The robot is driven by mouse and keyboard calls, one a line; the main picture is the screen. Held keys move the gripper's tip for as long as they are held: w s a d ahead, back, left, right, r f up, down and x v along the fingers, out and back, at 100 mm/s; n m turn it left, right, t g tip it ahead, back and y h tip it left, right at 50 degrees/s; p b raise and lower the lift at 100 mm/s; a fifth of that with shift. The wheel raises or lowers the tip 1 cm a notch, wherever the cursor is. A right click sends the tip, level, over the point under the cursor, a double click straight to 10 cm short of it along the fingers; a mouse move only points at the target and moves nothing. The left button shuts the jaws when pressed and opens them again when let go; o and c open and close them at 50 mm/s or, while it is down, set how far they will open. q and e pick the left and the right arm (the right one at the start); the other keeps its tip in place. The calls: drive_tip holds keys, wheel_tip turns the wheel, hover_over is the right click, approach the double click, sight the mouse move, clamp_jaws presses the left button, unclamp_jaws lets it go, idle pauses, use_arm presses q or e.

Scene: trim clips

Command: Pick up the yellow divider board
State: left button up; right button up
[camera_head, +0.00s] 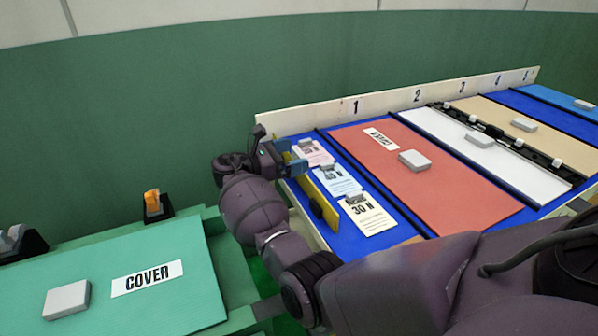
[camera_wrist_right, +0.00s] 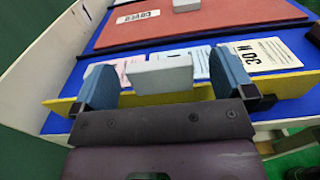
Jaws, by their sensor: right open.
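The yellow divider board (camera_head: 324,205) stands on edge at the left end of the blue tray in the head view, partly hidden by my right arm and gripper. In the right wrist view the yellow divider board (camera_wrist_right: 288,84) runs across behind the fingers. My right gripper (camera_head: 288,158) is at the board's far end in the head view. Its two blue fingers are open in the wrist view. A pale grey block (camera_wrist_right: 160,74) shows between them, with a gap on each side; whether it is fixed to the board is unclear. My left gripper is not in view.
The blue tray has a pale numbered back wall (camera_head: 395,98). Three cards, one a "30 N" card (camera_head: 366,214), lie beside the board. A red cover panel (camera_head: 430,185) and a white panel (camera_head: 490,155) follow to the right. A green "COVER" panel (camera_head: 130,290) lies lower left.

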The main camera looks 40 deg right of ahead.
drive_tip(key=x, duration=0.3)
drive_tip(key=shift+d+f, duration=0.25)
drive_tip(key=shift+d, duration=0.15)
drive_tip(key=shift+d+r, duration=0.1)
drive_tip(key=shift+d, duration=0.15)
drive_tip(key=c, duration=1.2)
